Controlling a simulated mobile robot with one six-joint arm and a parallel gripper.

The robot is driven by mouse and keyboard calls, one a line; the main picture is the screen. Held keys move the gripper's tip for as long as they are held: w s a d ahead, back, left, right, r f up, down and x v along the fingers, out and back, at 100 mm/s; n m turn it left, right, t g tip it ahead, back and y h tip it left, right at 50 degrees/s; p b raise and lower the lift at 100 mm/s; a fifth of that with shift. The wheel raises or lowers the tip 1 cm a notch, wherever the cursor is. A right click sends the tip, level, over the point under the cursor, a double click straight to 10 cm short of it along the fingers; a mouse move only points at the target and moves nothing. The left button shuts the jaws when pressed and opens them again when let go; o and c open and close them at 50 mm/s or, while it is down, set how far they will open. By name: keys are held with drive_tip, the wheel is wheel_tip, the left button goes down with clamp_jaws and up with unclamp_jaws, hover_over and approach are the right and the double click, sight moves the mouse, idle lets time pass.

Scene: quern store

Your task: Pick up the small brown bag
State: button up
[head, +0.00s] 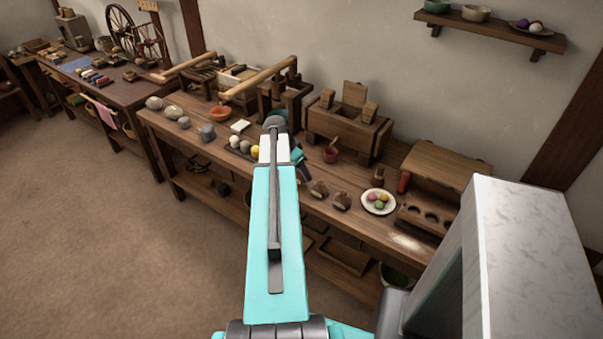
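Two small brown bags with pale markings sit on the wooden bench (390,237) in the head view. One bag (319,189) is on the left, and the other bag (342,201) is just to its right, nearer the plate. I cannot tell from this view which one the task means. My gripper (304,171) shows only in part, teal and dark, behind my arm and just up and left of the left bag. It looks apart from both bags. Its fingertips are too small and covered to tell whether they are open or shut.
A plate (367,207) of coloured balls and a wooden holder (424,219) stand right of the bags. The floor (110,230) is clear at left.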

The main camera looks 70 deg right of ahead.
drive_tip(key=shift+r, duration=0.45)
drive_tip(key=shift+a+r, duration=0.2)
drive_tip(key=shift+r, duration=0.1)
drive_tip(key=w+a+b, duration=0.1)
drive_tip(key=a+b, duration=0.4)
drive_tip(key=a, duration=0.8)
drive_tip(key=shift+w+r, duration=0.25)
drive_tip(key=shift+r, duration=0.2)
drive_tip(key=b, duration=0.3)
drive_tip(key=shift+a+b, duration=0.3)
drive_tip(key=shift+a, duration=0.1)
drive_tip(key=shift+w+a+b, duration=0.1)
drive_tip(key=shift+a+b, duration=0.25)
drive_tip(key=shift+b, duration=0.85)
drive_tip(key=shift+a+r+b, duration=0.35)
drive_tip(key=shift+a+b, duration=0.05)
drive_tip(key=shift+b, duration=1)
